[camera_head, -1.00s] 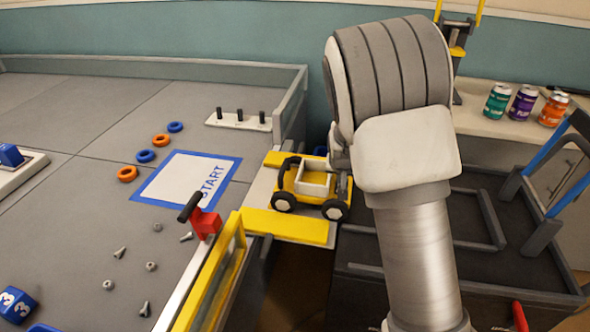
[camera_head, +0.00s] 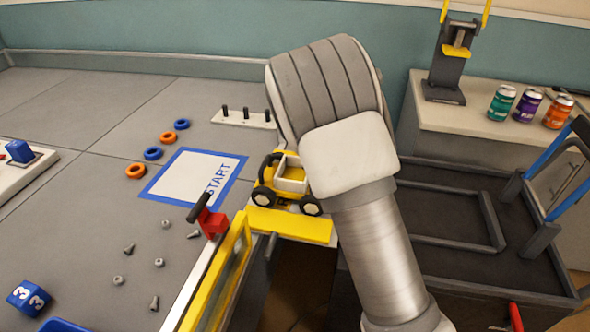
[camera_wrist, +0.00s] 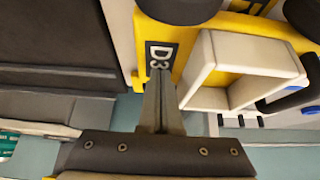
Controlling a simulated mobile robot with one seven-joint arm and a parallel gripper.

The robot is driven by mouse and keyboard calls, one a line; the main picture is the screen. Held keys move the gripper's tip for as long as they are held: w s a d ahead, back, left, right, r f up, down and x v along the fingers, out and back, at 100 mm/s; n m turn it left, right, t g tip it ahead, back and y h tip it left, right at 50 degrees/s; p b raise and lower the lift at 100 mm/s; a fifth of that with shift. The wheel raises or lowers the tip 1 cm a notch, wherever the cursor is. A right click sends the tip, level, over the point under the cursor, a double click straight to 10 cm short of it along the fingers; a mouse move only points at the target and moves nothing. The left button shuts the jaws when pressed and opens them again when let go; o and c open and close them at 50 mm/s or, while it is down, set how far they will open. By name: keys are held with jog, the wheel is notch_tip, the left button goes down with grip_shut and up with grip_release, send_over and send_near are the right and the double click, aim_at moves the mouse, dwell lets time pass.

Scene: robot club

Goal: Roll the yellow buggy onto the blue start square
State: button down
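The yellow buggy (camera_head: 264,196) has black wheels and a white open box on top. It stands on a platform with a yellow front strip (camera_head: 290,226), right of the start square. The start square (camera_head: 196,176) is a white sheet with a blue border, marked START, flat on the grey field. My gripper is hidden behind my arm in the head view. In the wrist view my gripper (camera_wrist: 160,80) has its fingers together, with tips at the buggy's "D3" plate (camera_wrist: 161,56). Whether they touch it I cannot tell.
A red clamp with a black handle (camera_head: 208,216) stands at the field's edge, near the square. Orange and blue rings (camera_head: 153,153) lie behind the square. A pegged block (camera_head: 243,117) is farther back. Loose screws and nuts (camera_head: 129,248) lie in front.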

aim_at(272, 173)
jog(key=shift+w+a+f+p, duration=0.15)
jog(key=shift+a+p, duration=0.15)
jog(key=shift+a, duration=0.85)
jog(key=shift+w+a+f+p, duration=0.1)
jog(key=shift+a+f+p, duration=0.2)
jog(key=shift+a, duration=0.9)
jog(key=shift+w+a+f+p, duration=0.15)
jog(key=shift+a+p, duration=0.2)
jog(key=shift+a, duration=0.8)
jog(key=shift+r, duration=0.1)
jog(key=shift+w+a, duration=0.2)
jog(key=shift+a, duration=0.85)
jog(key=shift+w+a+p, duration=0.25)
jog(key=shift+a, duration=1)
jog(key=shift+w+a+p, duration=0.2)
jog(key=shift+a+p, duration=0.05)
jog(key=shift+a, duration=1)
jog(key=shift+w+a, duration=0.2)
jog(key=shift+a, duration=0.75)
jog(key=shift+w+a, duration=0.25)
jog(key=shift+a, duration=0.7)
jog(key=shift+w+a, duration=0.2)
jog(key=shift+a, duration=0.75)
jog(key=shift+w+a, duration=0.2)
jog(key=shift+a, duration=0.4)
jog(key=shift+w+r, duration=0.1)
jog(key=shift+r, duration=0.05)
jog(key=shift+w+a+r, duration=0.1)
jog(key=shift+a, duration=0.1)
